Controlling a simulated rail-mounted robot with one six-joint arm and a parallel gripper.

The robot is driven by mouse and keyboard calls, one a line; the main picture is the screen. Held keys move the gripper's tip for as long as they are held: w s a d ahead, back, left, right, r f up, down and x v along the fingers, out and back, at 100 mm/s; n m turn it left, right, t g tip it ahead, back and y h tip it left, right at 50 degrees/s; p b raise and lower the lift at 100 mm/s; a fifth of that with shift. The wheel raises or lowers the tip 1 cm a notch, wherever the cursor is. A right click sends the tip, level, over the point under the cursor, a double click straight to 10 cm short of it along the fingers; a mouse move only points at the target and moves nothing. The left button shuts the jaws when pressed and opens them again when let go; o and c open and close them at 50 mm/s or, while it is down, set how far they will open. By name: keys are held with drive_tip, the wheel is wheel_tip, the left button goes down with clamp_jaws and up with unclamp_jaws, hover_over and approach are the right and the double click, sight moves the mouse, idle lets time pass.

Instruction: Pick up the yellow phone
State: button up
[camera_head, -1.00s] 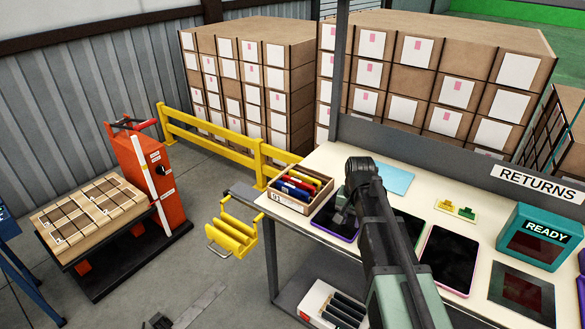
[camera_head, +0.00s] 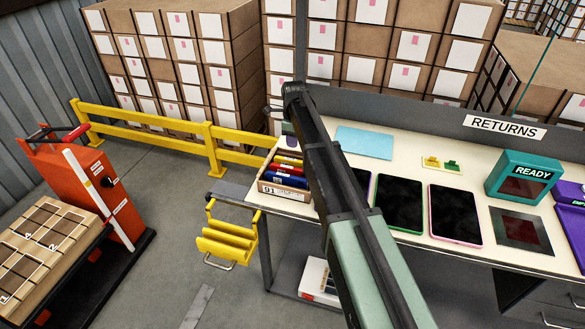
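A small open carton (camera_head: 284,192) with a label reading 91 stands tilted at the left end of the white table. It holds several thin phones, red, blue and yellow, in a row. The yellow phone (camera_head: 289,162) shows as a narrow strip among the red ones near the back of the carton. My arm crosses the picture's middle and hides the carton's right side. My gripper (camera_head: 289,98) is at the arm's far end, above and behind the carton in the picture. Its fingers are too small and dark to make out, and nothing is clearly seen in it.
Tablets (camera_head: 399,204), a light blue sheet (camera_head: 364,142) and a teal READY box (camera_head: 523,178) lie on the table (camera_head: 470,188). A dark upright post and back panel stand behind. A yellow rack (camera_head: 228,243) hangs at the table's left end, near a yellow rail (camera_head: 150,133).

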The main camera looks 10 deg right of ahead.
sight(294, 160)
wheel_tip(294, 160, down, 11)
drive_tip(key=b, duration=0.9)
drive_tip(key=shift+w+r+b, duration=0.1)
drive_tip(key=shift+b, duration=0.3)
drive_tip(key=shift+r, duration=0.2)
clamp_jaws()
